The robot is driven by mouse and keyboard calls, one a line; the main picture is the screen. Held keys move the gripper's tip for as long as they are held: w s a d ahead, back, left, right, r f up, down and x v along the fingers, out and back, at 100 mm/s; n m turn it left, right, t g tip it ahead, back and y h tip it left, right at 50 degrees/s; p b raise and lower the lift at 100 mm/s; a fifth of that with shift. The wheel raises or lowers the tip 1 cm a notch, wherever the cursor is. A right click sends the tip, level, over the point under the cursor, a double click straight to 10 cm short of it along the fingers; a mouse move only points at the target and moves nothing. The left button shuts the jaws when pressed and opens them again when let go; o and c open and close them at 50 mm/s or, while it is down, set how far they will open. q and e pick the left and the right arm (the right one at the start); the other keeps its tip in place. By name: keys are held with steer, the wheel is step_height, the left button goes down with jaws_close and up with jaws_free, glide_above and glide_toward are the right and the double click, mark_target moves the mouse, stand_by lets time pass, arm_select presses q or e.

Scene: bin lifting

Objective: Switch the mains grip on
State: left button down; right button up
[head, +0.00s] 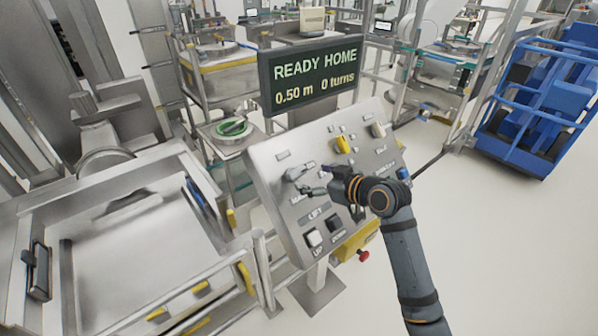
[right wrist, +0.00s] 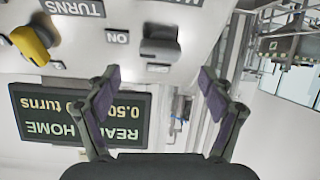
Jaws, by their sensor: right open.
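The grey mains grip (right wrist: 160,42) is on the sloped control panel (head: 268,160), with an ON label beside it in the right wrist view. That view shows the panel upside down, and the label above the grip is cut off. My right gripper (head: 308,181) is open over the left part of the panel. In the right wrist view its two spread fingers (right wrist: 155,78) have the grip between and just beyond their tips; no contact shows. In the head view the gripper largely hides the grip. My left gripper is not in view.
White and dark buttons (head: 314,238) lie below. The display (head: 312,75) behind reads READY HOME, 0.50 m, 0 turns. A metal bin frame (head: 130,240) stands left.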

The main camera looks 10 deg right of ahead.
mark_target(299, 174)
steer(key=p+x, duration=0.1)
steer(key=x, duration=0.6)
steer(key=c, duration=1.1)
steer(key=shift+r+m+h+p, duration=0.15)
steer(key=shift+m+h+p, duration=0.15)
steer(key=shift+m+p, duration=0.5)
steer(key=shift+c, duration=0.2)
